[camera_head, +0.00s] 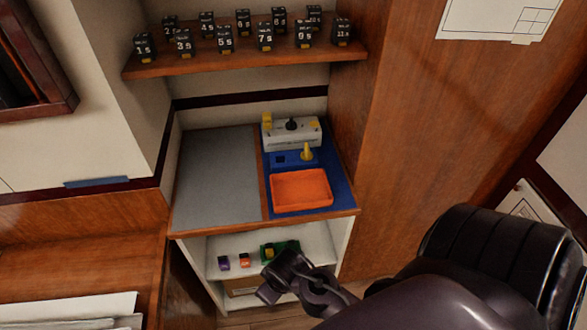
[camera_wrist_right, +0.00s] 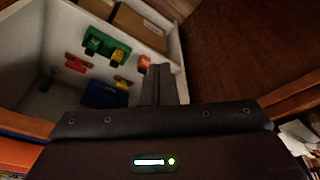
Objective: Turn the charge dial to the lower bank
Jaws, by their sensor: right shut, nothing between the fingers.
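A white box (camera_head: 291,139) stands at the back of the blue mat in the cabinet. A black knob (camera_head: 291,124), which looks like the charge dial, sits on its top between a taller yellow block (camera_head: 267,121) and a smaller yellow part on the right. I cannot tell which way the knob points. My right gripper (camera_head: 272,288) is shut and empty, low in front of the lower shelf and well below the white box. Its closed fingers also show in the right wrist view (camera_wrist_right: 164,85), pointing into the lower shelf. My left gripper is not in view.
An orange tray (camera_head: 301,208) and a yellow cone (camera_head: 307,152) are on the blue mat. The grey mat (camera_head: 215,175) beside it is bare. The lower shelf holds a green holder (camera_wrist_right: 106,46) and small coloured blocks. Numbered black blocks (camera_head: 184,43) stand on the upper shelf.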

